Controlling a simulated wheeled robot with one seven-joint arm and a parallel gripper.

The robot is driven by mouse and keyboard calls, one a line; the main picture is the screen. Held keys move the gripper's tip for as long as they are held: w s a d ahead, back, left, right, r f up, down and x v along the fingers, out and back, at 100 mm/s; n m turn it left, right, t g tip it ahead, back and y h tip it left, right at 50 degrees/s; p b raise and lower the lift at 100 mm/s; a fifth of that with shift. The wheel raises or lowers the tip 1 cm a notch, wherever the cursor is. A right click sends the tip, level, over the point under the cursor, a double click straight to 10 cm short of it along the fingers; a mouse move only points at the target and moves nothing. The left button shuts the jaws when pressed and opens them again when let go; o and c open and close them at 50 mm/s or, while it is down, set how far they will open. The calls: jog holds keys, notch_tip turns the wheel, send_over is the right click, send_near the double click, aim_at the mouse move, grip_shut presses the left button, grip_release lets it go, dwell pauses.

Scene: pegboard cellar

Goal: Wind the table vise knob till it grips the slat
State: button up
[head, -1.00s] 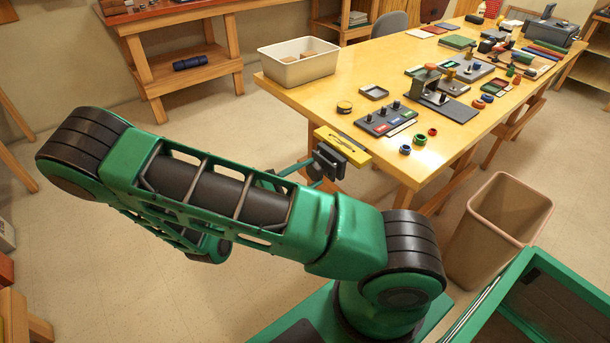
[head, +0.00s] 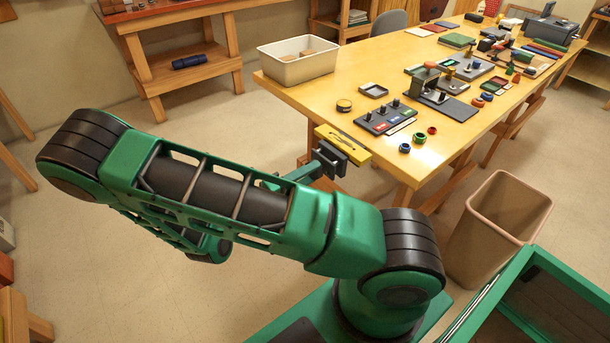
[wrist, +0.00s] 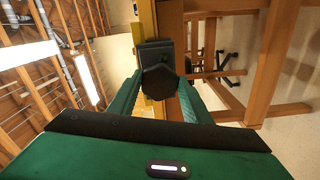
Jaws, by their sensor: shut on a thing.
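The dark table vise (head: 334,158) is mounted at the near edge of the wooden table. A yellow slat (head: 345,144) with a dark slot lies along that edge against the vise. The vise also shows in the wrist view (wrist: 154,52), with a dark faceted knob (wrist: 160,82) facing me. My gripper (wrist: 162,88) is shut on the knob, one green finger on each side. In the head view my gripper (head: 312,168) is partly hidden behind my arm. I cannot tell whether the vise jaws touch the slat.
The table (head: 300,98) carries a white bin (head: 297,66), a dark panel with pegs (head: 386,118), coloured rings (head: 405,148) and several tools. A tan waste bin (head: 492,225) stands on the floor at right.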

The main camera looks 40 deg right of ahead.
jog(key=m, duration=0.5)
jog(key=shift+w+f, duration=0.1)
jog(key=shift+f, duration=0.15)
jog(key=shift+m, duration=0.3)
jog(key=o, duration=1.1)
jog(key=shift+c, duration=0.2)
jog(key=a, duration=1.1)
jog(key=shift+d, duration=0.1)
